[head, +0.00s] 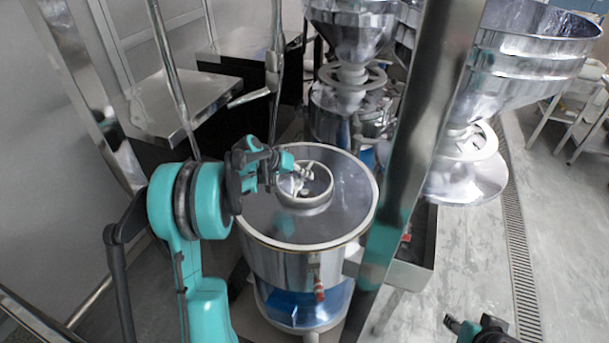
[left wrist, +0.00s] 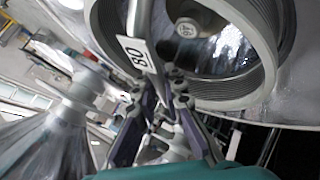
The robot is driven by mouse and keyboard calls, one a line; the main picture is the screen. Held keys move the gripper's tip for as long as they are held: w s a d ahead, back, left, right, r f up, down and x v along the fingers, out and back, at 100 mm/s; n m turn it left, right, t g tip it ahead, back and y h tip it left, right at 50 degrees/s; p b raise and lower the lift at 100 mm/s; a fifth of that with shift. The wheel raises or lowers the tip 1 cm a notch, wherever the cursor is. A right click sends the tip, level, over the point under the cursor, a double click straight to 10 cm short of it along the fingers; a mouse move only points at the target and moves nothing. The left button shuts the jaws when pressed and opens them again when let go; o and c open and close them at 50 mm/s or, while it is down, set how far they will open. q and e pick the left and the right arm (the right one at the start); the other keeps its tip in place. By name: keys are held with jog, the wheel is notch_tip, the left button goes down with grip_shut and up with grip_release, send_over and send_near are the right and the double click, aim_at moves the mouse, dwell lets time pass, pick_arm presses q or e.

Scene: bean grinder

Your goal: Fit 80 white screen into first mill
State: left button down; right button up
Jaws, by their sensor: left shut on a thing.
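A bare metal bar with a white "80" tag (left wrist: 138,58) is in the left wrist view, in front of a ridged round ring (left wrist: 262,70). My left gripper (left wrist: 172,88) is shut on this bar; it also shows in the head view (head: 296,170), over the round central opening (head: 303,201) of a steel drum. The drum (head: 245,215) has a pale rim and stands upright. I cannot tell whether the bar's lower part touches the ring. My right gripper (head: 478,329) is at the bottom right, partly cut off and empty-looking.
Steel mills with hoppers (head: 350,30) stand behind the drum, and a larger hopper (head: 530,50) is at the right. A slanted steel post (head: 422,130) stands close to the drum's right side. A metal table (head: 185,100) is at the left.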

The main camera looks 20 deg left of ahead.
aim_at(304, 192)
pick_arm(q)
jog(key=shift+f+b, duration=1.8)
jog(key=shift+f, duration=0.55)
jog(key=c, duration=1.5)
grip_release()
jog(key=shift+c, duration=0.2)
jog(key=v, duration=1.2)
jog(key=shift+f, duration=0.1)
